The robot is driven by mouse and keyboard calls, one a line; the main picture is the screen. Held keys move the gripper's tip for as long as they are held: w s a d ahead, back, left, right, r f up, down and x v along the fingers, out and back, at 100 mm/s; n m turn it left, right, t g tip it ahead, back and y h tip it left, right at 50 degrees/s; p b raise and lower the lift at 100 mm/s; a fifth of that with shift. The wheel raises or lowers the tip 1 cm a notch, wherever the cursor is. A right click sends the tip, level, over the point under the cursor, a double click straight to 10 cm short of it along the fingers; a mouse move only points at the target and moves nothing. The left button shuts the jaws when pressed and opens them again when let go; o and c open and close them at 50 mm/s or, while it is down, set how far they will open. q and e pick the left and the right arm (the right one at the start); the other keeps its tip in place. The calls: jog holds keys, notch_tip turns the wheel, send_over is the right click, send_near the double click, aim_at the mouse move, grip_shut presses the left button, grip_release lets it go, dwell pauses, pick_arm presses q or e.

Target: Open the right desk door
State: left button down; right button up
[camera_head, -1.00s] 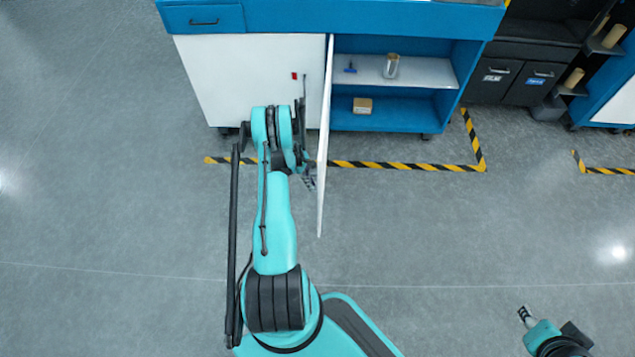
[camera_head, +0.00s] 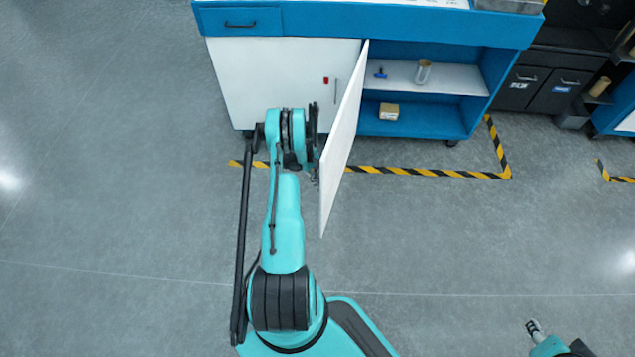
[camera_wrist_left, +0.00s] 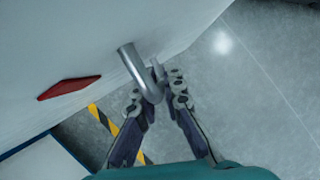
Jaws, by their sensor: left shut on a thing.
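The right desk door (camera_head: 345,135) is a white panel that stands open, swung out from the blue desk and leaning left in the head view. Its metal handle (camera_wrist_left: 140,72) shows in the left wrist view beside a red diamond mark (camera_wrist_left: 68,87). My left gripper (camera_wrist_left: 158,92) is shut on the handle. In the head view, this gripper (camera_head: 314,174) is at the door's left face, and the handle is mostly hidden there. My right gripper (camera_head: 533,326) is at the bottom right, away from the desk, too small to tell its jaws.
The open compartment has a white shelf (camera_head: 440,78) with a roll (camera_head: 423,72) and a small blue item (camera_head: 380,73). A box (camera_head: 388,111) sits below. The left door (camera_head: 250,80) is closed. Yellow-black tape (camera_head: 420,172) marks the floor. Floor to the right is clear.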

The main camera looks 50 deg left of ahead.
pick_arm(q)
jog(key=c, duration=1.6)
grip_release()
jog(key=v, duration=1.2)
jog(key=shift+w, duration=0.1)
